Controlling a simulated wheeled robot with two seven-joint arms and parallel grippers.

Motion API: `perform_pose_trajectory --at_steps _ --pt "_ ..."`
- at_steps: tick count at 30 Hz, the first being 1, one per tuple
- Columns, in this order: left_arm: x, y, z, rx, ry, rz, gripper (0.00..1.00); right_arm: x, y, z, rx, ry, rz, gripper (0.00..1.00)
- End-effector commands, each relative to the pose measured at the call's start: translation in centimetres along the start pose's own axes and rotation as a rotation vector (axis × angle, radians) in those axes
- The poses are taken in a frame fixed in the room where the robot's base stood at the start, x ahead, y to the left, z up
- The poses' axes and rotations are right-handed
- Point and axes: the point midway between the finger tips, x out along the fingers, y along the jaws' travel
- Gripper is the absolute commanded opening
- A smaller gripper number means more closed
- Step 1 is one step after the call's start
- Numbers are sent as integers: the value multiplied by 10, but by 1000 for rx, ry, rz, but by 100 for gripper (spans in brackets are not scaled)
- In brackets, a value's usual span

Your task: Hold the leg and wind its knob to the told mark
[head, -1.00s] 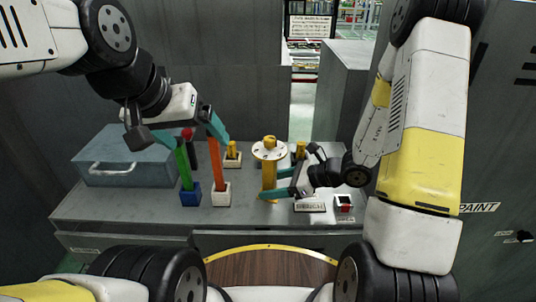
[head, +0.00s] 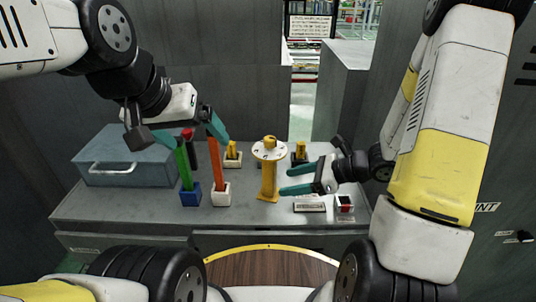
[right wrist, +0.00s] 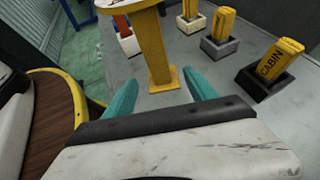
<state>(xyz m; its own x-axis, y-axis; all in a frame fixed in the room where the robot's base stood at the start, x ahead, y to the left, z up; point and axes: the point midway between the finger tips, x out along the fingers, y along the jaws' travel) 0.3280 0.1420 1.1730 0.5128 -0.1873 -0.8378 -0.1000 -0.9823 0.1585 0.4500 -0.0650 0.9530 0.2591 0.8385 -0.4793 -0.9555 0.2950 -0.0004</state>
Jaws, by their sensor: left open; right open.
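The yellow leg (head: 267,182) stands upright on the grey bench, with a round pale dial plate (head: 269,152) and a yellow knob (head: 270,142) on top. In the right wrist view the leg's post (right wrist: 155,50) rises beyond my fingertips; the knob is out of that picture. My right gripper (head: 284,182) is open, its teal fingers pointing at the leg from the right; contact is not visible. It also shows in the right wrist view (right wrist: 160,92). My left gripper (head: 198,145) is open at the left, over the green and orange upright pieces.
A green bar in a blue holder (head: 190,197) and an orange bar in a white holder (head: 221,195) stand left of the leg. A blue-grey case (head: 122,165) lies further left. Yellow blocks in holders, one marked CABIN (right wrist: 278,62), stand behind. A small sign (head: 309,207) is right.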

Motion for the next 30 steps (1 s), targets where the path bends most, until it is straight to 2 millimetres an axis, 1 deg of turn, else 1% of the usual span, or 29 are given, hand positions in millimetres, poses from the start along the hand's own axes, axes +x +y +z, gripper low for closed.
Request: perform_pose_trajectory --at_steps 1,5,13,15,17,26,30 --pt "0 0 0 0 0 0 91 -5 -1 0 0 0 -3 65" --pt "0 0 0 0 0 0 91 -13 0 0 1 0 -2 65" --pt "0 0 0 0 0 0 91 -14 0 0 1 0 0 65" --pt "0 0 0 0 0 0 91 -14 0 0 1 0 0 79" --pt "0 0 0 0 0 0 91 -14 0 0 1 0 0 91" --pt "0 0 0 0 0 0 91 -14 0 0 0 0 0 91" --pt "0 0 0 0 0 0 91 -19 0 8 -3 0 -1 91"
